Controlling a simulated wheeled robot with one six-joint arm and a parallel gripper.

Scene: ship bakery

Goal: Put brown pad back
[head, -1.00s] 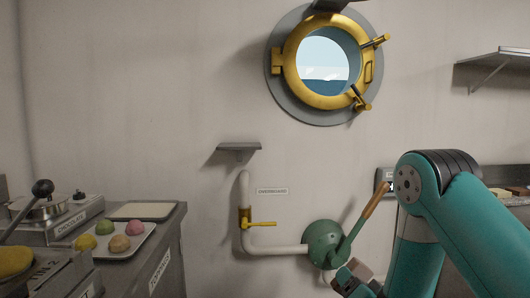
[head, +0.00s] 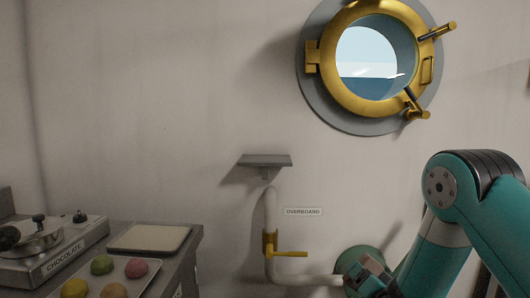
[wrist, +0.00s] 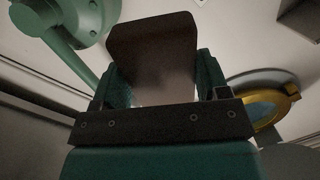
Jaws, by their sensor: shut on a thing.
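My gripper (wrist: 158,70) is shut on the brown pad (wrist: 152,40), a dark brown block with rounded corners that stands up between the fingers in the wrist view. In the head view my gripper (head: 368,277) is low at the right, in front of the green round pump body. The pad is small there and hard to make out. A small grey wall shelf (head: 265,160) is at the middle, up and left of my gripper, and its top looks empty.
Below the shelf are a white pipe (head: 271,212) with a yellow valve handle (head: 290,254) and the green pump body (head: 360,258). A brass porthole (head: 375,62) is above right. A counter at left bears a cream board (head: 150,238), a bun tray (head: 136,283) and a chocolate warmer (head: 45,255).

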